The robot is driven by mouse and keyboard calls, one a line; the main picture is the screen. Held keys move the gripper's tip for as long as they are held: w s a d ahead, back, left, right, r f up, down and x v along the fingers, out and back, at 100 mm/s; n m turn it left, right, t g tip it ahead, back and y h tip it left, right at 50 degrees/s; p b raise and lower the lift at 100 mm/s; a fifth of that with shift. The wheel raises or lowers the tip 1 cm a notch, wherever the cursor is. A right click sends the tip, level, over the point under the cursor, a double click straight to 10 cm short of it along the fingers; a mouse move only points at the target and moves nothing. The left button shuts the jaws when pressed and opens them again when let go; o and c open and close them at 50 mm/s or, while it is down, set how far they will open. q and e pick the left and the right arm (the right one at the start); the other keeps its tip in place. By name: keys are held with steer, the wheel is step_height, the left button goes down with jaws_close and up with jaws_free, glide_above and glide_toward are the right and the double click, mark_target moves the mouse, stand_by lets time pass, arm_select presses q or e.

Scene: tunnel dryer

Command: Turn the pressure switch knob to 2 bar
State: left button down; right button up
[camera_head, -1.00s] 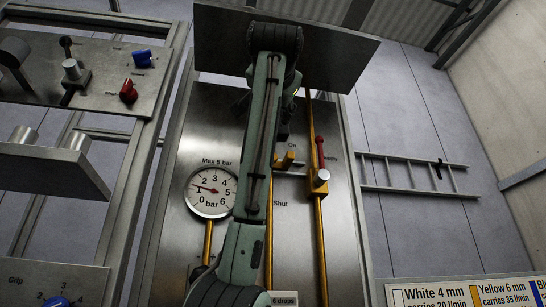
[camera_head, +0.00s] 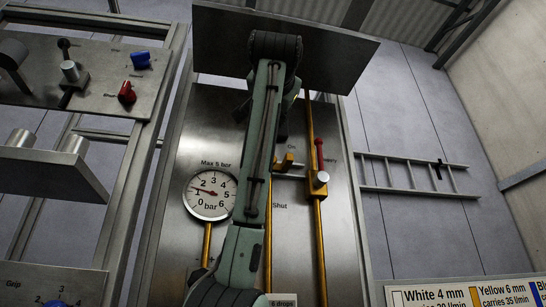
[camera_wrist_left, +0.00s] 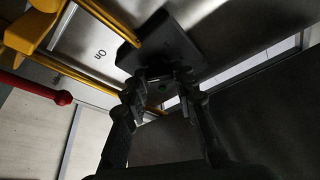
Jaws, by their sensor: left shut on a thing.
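In the left wrist view my left gripper (camera_wrist_left: 166,88) is shut on a small dark part at the front of a dark square box (camera_wrist_left: 165,45). This box looks like the pressure switch, with a yellow pipe reaching it. The part held looks like its knob; it is mostly hidden between the fingers, and no scale or mark can be read. In the head view my left arm covers the switch and most of the gripper. The round pressure gauge (camera_head: 210,194), marked 0 to 6 bar, has its needle near 1. My right gripper is not in view.
Right of my arm are a yellow lever (camera_head: 287,162) and a red-handled valve (camera_head: 319,178) on a yellow pipe. The red handle (camera_wrist_left: 35,88) is at the left of the wrist view. A metal plate (camera_head: 345,62) overhangs the top. A control panel stands left.

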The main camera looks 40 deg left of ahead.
arm_select(q)
steer(key=shift+d+n, duration=0.1)
steer(key=shift+n, duration=0.3)
steer(key=shift+w+n+g+y+p, duration=0.15)
steer(key=shift+n+g+y, duration=0.5)
steer(key=shift+n, duration=0.95)
steer(key=shift+s+n+g+y+p, duration=0.15)
steer(key=shift+n+g+y, duration=0.5)
steer(key=shift+n, duration=0.95)
steer(key=shift+w+n+g+y+p, duration=0.15)
steer(key=shift+n+g+y, duration=0.45)
steer(key=shift+n, duration=1)
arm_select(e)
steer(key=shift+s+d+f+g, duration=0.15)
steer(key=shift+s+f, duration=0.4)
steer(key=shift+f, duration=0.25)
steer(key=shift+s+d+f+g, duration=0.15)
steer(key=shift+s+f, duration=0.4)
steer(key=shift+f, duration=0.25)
arm_select(q)
steer(key=c, duration=1.2)
jaws_free()
steer(key=v, duration=1.2)
steer(key=shift+f, duration=0.35)
